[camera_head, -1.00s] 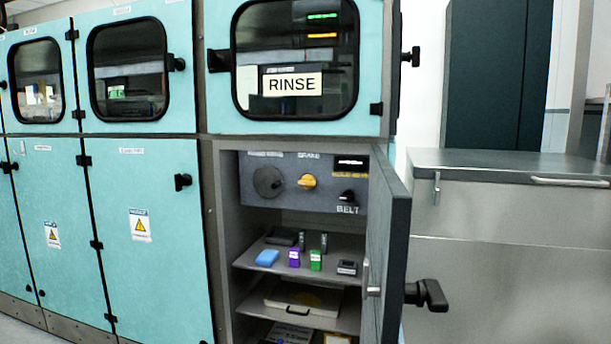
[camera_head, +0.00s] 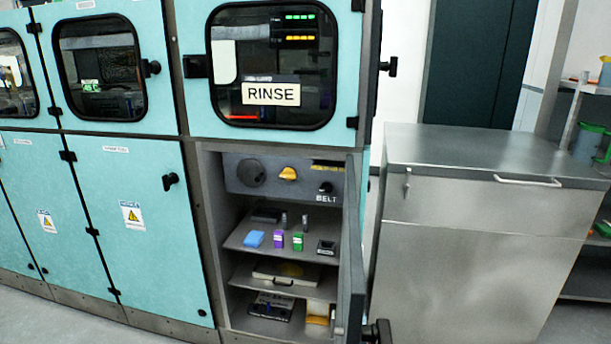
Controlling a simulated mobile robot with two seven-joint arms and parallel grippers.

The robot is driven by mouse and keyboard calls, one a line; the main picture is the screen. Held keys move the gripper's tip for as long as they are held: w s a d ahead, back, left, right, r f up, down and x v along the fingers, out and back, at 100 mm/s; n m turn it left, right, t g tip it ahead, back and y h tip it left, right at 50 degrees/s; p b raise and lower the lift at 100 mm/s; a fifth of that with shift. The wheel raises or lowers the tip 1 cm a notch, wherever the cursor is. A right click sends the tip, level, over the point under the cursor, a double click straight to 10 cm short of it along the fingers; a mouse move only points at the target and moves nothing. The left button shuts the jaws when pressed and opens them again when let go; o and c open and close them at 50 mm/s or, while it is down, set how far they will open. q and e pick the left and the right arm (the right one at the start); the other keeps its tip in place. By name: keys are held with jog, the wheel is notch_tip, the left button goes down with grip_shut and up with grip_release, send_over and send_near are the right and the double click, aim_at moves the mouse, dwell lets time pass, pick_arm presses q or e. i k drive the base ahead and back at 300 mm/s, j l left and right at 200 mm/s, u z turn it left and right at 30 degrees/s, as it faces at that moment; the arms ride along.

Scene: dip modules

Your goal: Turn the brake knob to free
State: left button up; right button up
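The open cabinet under the RINSE window has a grey control panel (camera_head: 268,188) at its top. On it are a dark round dial (camera_head: 251,173) at the left, a yellow knob (camera_head: 288,174) in the middle and a small black knob (camera_head: 325,187) at the right above the word BELT. The labels over the dial and yellow knob are too small to read, so I cannot tell which is the brake knob or where it points. Neither of my grippers is in view.
The cabinet door (camera_head: 352,255) stands open on the right, its black handle (camera_head: 378,331) low in front. A shelf (camera_head: 240,240) below the panel holds a blue block (camera_head: 254,239), a purple block (camera_head: 279,240) and a green block (camera_head: 298,241). A steel chest (camera_head: 470,260) stands right.

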aim_at(289, 173)
jog(key=j+z, duration=0.1)
jog(key=z, duration=0.25)
jog(key=i+j+z, duration=0.1)
jog(key=z, duration=0.25)
jog(key=j+z, duration=0.1)
jog(key=z, duration=0.25)
jog(key=j+z, duration=0.6)
jog(key=j, duration=0.15)
jog(key=j+z, duration=0.15)
jog(key=j, duration=0.6)
jog(key=k+j+z, duration=0.15)
jog(key=j, duration=0.55)
